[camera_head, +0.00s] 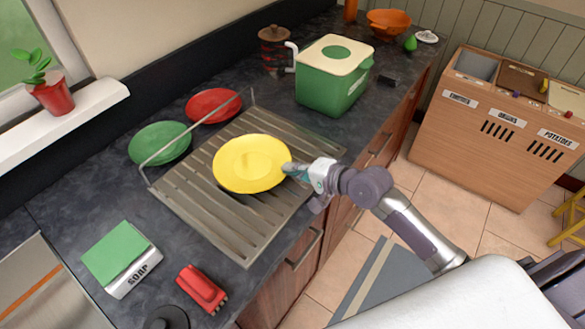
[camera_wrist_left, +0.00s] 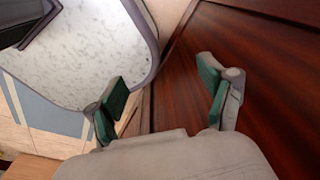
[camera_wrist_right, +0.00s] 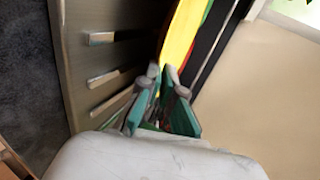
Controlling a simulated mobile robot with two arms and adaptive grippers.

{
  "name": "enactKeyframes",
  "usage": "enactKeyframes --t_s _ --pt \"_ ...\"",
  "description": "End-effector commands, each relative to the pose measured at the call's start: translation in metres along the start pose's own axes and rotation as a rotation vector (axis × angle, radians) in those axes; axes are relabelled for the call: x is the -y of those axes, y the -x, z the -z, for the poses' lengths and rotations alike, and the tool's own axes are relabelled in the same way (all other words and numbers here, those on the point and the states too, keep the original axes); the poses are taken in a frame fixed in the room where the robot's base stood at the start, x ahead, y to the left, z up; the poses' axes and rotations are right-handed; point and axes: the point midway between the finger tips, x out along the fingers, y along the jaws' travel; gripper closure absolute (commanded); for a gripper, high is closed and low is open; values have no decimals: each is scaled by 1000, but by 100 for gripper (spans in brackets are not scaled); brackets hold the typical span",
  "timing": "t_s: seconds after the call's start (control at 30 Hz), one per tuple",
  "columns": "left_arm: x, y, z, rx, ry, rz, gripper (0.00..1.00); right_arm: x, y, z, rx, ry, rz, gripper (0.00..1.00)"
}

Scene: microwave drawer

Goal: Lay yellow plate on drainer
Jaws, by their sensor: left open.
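The yellow plate (camera_head: 252,163) is over the slatted metal drainer (camera_head: 222,236) in the head view. I cannot tell whether its underside touches the slats. My right gripper (camera_head: 292,170) is at the plate's right edge. In the right wrist view the fingers of my right gripper (camera_wrist_right: 163,84) are close together on the rim of the yellow plate (camera_wrist_right: 181,38), and the drainer (camera_wrist_right: 75,45) is to the left. My left gripper (camera_wrist_left: 162,88) is open and empty in the left wrist view, facing a dark wooden panel; the head view does not show it.
A green plate (camera_head: 160,143) and a red plate (camera_head: 213,105) lie behind the drainer's wire rail (camera_head: 190,147). A green bin with a cream lid (camera_head: 333,82) stands to the right. A soap box (camera_head: 122,262) and red brush (camera_head: 201,289) lie in front. A potted plant (camera_head: 50,92) sits on the sill.

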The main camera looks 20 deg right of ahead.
Motion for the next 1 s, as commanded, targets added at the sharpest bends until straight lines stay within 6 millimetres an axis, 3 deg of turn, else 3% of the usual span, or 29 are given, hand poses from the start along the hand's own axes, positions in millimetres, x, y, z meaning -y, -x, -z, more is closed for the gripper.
enactKeyframes --t_s 0.03,0.17,0.57,1.0 --pt "0 0 0 1 0 0 19 0 0 0 0 -1 -1 90" --pt "0 0 -1 1 0 0 19 0 0 0 0 -1 -1 69" --pt "0 -1 -1 2 1 0 19 -1 6 0 0 0 -2 69" --pt "0 -12 -2 2 1 1 19 -2 92 -1 1 3 -5 69"
